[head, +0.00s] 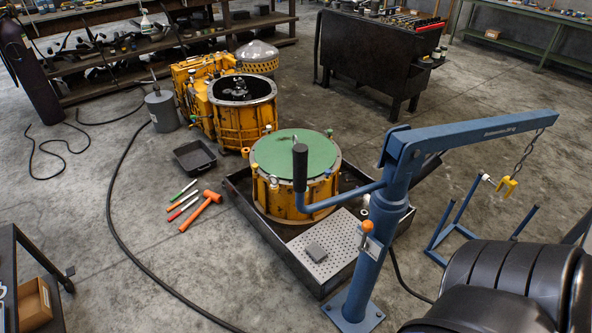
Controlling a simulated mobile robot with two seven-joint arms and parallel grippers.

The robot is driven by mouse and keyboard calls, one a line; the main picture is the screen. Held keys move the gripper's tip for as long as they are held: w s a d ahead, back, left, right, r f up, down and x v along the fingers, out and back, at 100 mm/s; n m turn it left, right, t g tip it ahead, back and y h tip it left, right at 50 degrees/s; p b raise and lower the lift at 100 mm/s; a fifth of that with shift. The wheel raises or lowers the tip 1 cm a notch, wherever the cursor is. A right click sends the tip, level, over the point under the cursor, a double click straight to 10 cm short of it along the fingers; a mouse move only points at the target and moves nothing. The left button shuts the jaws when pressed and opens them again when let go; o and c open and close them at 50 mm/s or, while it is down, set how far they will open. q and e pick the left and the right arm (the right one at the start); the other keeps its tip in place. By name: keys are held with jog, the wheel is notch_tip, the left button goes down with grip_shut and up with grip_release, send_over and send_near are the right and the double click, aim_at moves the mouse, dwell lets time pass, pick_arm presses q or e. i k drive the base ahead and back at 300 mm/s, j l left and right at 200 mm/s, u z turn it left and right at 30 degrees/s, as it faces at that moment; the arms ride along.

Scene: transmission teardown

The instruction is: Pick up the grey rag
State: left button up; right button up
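A small grey, flat, squarish thing (316,252), which looks like the folded grey rag, lies on the perforated metal plate (342,238). The plate sits at the near end of a black low-walled tray (262,228) on the floor. Neither of my grippers shows in the head view, so nothing is seen touching the rag.
A yellow housing with a green top (292,155) stands in the tray. A blue hoist (375,235) rises beside the tray's right side. A mallet (203,209), pen-like tools (182,200) and a black pan (194,156) lie left. A hose (118,225) crosses the floor.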

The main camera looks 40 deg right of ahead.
aim_at(318, 254)
jog(key=i+z, duration=0.1)
jog(key=i, duration=0.6)
jog(key=i+j+z, duration=0.1)
jog(key=i, duration=0.55)
jog(key=i+z, duration=0.3)
jog(key=i, duration=0.35)
jog(key=i+z, duration=0.25)
jog(key=i, duration=0.4)
jog(key=i+u, duration=0.25)
jog(key=u, duration=0.2)
jog(key=i+l+u, duration=0.1)
jog(key=i+u, duration=0.15)
jog(key=u, duration=7.75)
